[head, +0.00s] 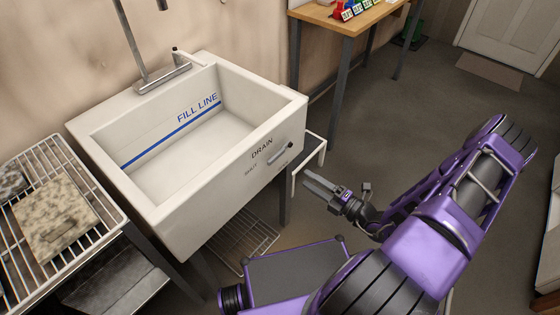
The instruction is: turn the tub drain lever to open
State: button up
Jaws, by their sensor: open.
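The white tub (185,195) stands at the left with a blue fill line (170,133) on its inner wall. The drain lever (281,152) is a small grey handle on the tub's front face, near its right end. The word DRAIN is above it, with SHUT to its left and a partly hidden label below right. The lever slants up to the right. My gripper (308,180) is open and empty, to the right of and a little below the lever, apart from it. The inside of the tub shows no water that I can make out.
A wire rack (112,212) with a speckled slab (55,218) stands left of the tub. A grey faucet (163,77) rises behind it. A wooden table (345,22) is at the back, and a white door (515,35) is far right.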

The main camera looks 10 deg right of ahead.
aim_at(276, 159)
jog(key=x, duration=1.2)
grip_shut()
dwell(1.1)
